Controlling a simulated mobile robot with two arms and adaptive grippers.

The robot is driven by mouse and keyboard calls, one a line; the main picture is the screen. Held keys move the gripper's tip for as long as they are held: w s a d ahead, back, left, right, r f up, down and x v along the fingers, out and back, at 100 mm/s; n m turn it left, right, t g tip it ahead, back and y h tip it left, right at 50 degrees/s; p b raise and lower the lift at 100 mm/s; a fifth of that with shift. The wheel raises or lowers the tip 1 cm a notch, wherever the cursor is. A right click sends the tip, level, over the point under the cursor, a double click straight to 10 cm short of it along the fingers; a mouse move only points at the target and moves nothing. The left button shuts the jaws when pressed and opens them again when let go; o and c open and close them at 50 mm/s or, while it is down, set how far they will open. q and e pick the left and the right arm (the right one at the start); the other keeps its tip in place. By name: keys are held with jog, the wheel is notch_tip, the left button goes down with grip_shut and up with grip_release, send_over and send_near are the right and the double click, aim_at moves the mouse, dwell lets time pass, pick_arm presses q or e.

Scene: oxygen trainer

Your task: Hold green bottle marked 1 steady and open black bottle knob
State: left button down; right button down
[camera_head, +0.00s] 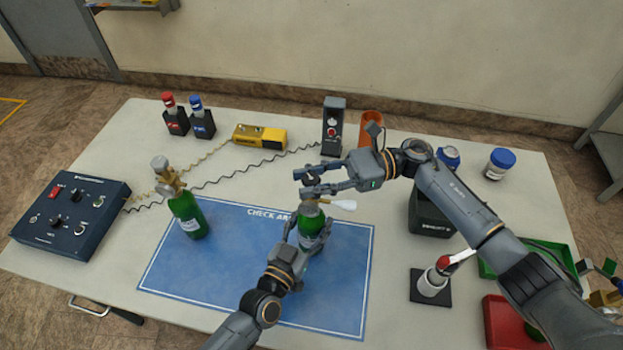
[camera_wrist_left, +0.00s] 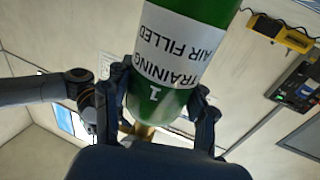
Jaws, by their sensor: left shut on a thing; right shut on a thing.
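The green bottle marked 1 (camera_head: 312,232) stands upright on the blue mat. My right gripper (camera_head: 305,182) is shut at the top of this bottle, around the valve. The black knob is mostly hidden by the right fingers. A second green bottle (camera_head: 188,216) with a brass valve stands to the left.
The blue mat (camera_head: 240,275) has free room left of the held bottle. A control box (camera_head: 70,212) is at the left. A black bin (camera_head: 430,213), a white cup-like piece on a black base (camera_head: 430,290), and green and red trays (camera_head: 505,325) are at the right.

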aim_at(311, 178)
jog(key=n+g+h, duration=0.1)
jog(key=n+g, duration=0.1)
jog(key=g, duration=0.1)
jog(key=n+g+h, duration=0.2)
jog(key=g, duration=0.1)
jog(key=shift+n, duration=0.3)
jog(key=shift+f+g+h, duration=0.1)
jog(key=shift+g+h, duration=0.3)
jog(key=c, duration=1)
grip_release()
jog(key=shift+o, duration=0.2)
notch_tip(311, 178, up, 10)
jog(key=shift+r, duration=0.1)
